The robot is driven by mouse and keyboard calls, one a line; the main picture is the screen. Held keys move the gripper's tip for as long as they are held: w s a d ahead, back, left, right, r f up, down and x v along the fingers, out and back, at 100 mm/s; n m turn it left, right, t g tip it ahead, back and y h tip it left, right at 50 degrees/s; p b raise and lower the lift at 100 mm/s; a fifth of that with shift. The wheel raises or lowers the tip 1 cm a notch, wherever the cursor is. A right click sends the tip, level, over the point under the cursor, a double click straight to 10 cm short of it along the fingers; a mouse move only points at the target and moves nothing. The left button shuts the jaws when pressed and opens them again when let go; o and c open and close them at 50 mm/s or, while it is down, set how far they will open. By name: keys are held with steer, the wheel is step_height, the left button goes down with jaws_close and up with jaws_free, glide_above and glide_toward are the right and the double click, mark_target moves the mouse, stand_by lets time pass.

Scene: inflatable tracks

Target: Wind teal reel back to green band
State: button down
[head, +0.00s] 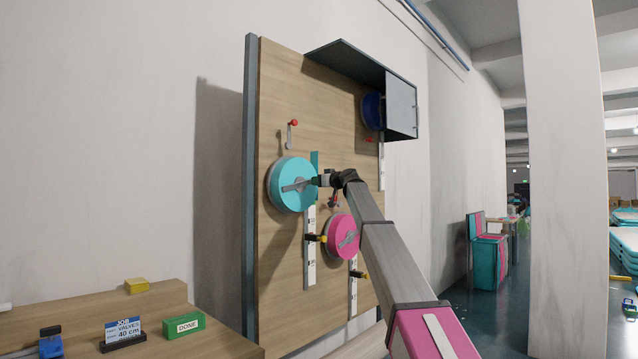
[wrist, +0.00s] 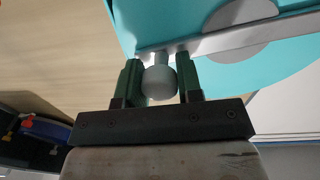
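The teal reel (head: 283,182) is mounted on the upright wooden board, with a grey crank bar (head: 297,186) across its face. In the wrist view the teal reel (wrist: 170,18) and its silver crank bar (wrist: 235,38) fill the top. A round grey knob (wrist: 159,83) on the bar sits between the green fingers of my gripper (wrist: 160,80), which appear to touch it on both sides. In the head view my gripper (head: 318,181) is at the reel's right side.
A pink reel (head: 340,238) sits lower right and a blue reel (head: 372,110) is under a grey box (head: 401,105). A bench (head: 225,346) at lower left holds a "40 cm" sign (head: 123,329) and a green DONE block (head: 184,325).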

mark_target(301, 166)
steer(key=shift+r, duration=0.1)
steer(key=n, duration=0.1)
steer(key=r+n, duration=0.2)
steer(key=shift+s+a+n, duration=0.25)
steer(key=shift+s+n, duration=0.05)
steer(key=shift+s, duration=0.05)
steer(key=r+n, duration=0.1)
steer(key=n, duration=0.1)
steer(key=s+a+n, duration=0.1)
steer(key=shift+s+r+n, duration=0.1)
steer(key=shift+r+n, duration=0.3)
steer(key=n, duration=0.1)
steer(key=s+a+r+n, duration=0.1)
steer(key=n, duration=0.1)
steer(key=shift+s+a+r+n, duration=0.1)
steer(key=shift+s+n, duration=0.2)
steer(key=shift+s+a+r+n+y, duration=0.15)
steer(key=shift+s+a+n, duration=0.15)
steer(key=shift+n, duration=0.4)
steer(key=shift+s+a+r+n+y, duration=0.15)
steer(key=shift+s+n, duration=0.2)
steer(key=shift+n, duration=0.35)
steer(key=shift+s+a+n+y, duration=0.1)
steer(key=shift+s+a+n, duration=0.2)
steer(key=shift+n, duration=0.4)
steer(key=c, duration=0.8)
jaws_free()
